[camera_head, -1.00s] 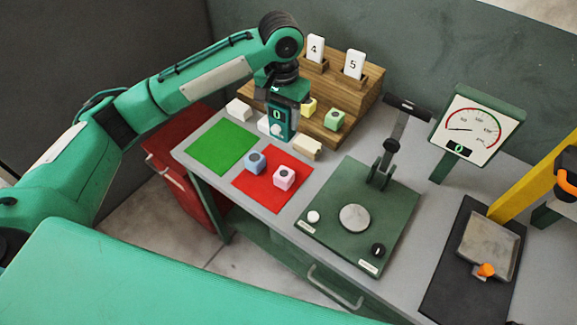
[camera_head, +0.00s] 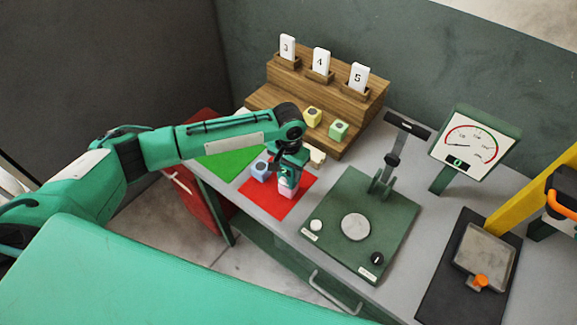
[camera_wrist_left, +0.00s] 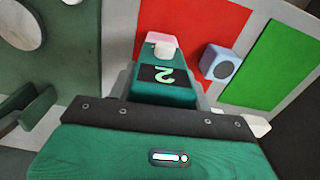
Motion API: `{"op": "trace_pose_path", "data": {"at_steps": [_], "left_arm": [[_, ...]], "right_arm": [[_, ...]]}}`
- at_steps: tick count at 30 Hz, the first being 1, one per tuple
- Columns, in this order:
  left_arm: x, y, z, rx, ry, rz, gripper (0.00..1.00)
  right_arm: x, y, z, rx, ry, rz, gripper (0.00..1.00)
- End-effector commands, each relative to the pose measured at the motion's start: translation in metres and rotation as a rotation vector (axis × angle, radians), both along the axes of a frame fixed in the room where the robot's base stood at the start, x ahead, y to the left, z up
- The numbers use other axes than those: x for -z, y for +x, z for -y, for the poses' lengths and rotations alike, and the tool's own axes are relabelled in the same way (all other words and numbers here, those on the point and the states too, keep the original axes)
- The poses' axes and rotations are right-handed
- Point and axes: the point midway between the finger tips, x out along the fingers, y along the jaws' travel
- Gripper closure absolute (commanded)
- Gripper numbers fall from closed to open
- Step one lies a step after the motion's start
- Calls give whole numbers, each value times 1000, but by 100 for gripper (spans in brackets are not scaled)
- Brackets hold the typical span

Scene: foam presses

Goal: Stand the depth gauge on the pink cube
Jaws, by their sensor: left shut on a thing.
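The depth gauge is a dark teal block with a lit display and a white foot. My left gripper (camera_head: 290,162) is shut on the depth gauge (camera_head: 287,180) and holds it over the pink cube (camera_head: 286,193) on the red mat (camera_head: 302,187). In the left wrist view, the gauge (camera_wrist_left: 165,90) sits between the fingers and its display reads 2. Its white foot is at the pink cube (camera_wrist_left: 177,39), which is mostly hidden behind the gauge. The foot appears to meet the cube's top. My right gripper is not in view.
A blue cube (camera_head: 261,170) is close on the left, with the green mat (camera_head: 238,160) beyond. A beige block (camera_head: 316,156) lies behind. A wooden rack (camera_head: 350,98) holds yellow and green cubes. The green press (camera_head: 375,240) stands to the right, near a dial (camera_head: 470,140).

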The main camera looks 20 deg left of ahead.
Motion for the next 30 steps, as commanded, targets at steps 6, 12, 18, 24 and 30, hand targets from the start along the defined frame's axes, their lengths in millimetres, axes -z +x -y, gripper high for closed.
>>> {"op": "trace_pose_path", "data": {"at_steps": [6,12,18,24,30], "left_arm": [[0,0,0,0,0,1,77],[2,0,0,0,0,1,32],[2,0,0,0,0,1,28],[-3,1,0,0,-1,3,28],[-34,1,1,1,-4,5,28]], "right_arm": [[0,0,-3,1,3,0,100],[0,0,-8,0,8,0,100],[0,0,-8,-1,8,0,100],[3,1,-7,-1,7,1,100],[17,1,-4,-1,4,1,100]]}}
